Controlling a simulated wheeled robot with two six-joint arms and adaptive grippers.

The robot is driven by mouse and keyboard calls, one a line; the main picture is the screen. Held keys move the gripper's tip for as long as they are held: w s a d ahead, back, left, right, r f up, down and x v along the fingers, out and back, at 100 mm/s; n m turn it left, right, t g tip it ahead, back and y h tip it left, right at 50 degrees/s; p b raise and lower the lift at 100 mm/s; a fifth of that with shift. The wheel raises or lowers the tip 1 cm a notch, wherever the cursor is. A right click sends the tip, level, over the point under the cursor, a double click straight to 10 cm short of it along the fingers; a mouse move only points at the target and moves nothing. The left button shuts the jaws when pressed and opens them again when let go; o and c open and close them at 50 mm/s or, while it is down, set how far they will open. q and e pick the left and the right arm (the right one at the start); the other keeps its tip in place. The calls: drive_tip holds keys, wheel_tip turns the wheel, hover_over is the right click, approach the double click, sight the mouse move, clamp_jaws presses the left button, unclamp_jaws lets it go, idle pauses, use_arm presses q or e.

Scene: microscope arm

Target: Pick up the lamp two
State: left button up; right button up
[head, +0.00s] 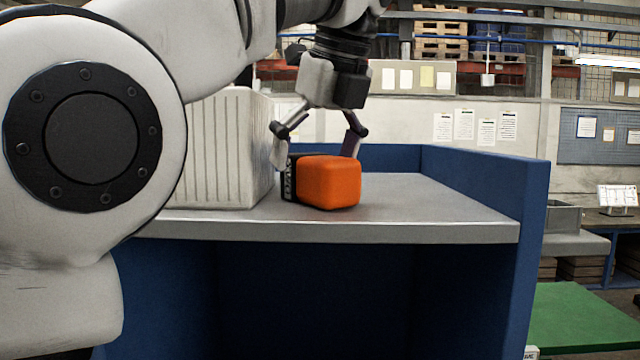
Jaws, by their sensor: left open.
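An orange rounded block (332,183) with a black, white-lettered side sits on the grey tabletop, near its front edge. It is the only thing at my gripper, but I cannot tell from its look whether it is lamp two. My left gripper (317,150) comes down from above with its fingers spread and open. One finger is at the block's left, by the black side, and the other is behind its upper right. I cannot tell whether either finger touches it. My right gripper is not in view.
A white ribbed box (222,150) stands on the tabletop (440,205) just left of the block. Blue panels (490,185) rise along the table's back and right side. The tabletop right of the block is clear. My left arm covers the left of the view.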

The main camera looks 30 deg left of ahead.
use_arm(q)
drive_tip(key=w+f, duration=0.1)
drive_tip(key=w+a+f, duration=0.1)
drive_tip(key=f, duration=0.1)
drive_tip(key=shift+w+a+f, duration=0.15)
drive_tip(key=shift+w, duration=0.3)
drive_tip(key=shift+s, duration=0.5)
drive_tip(key=shift+s+b, duration=0.3)
drive_tip(key=shift+w+f, duration=0.2)
drive_tip(key=shift+w, duration=0.25)
drive_tip(key=shift+s+r, duration=0.1)
drive_tip(key=shift+s, duration=0.15)
drive_tip(key=c, duration=1.6)
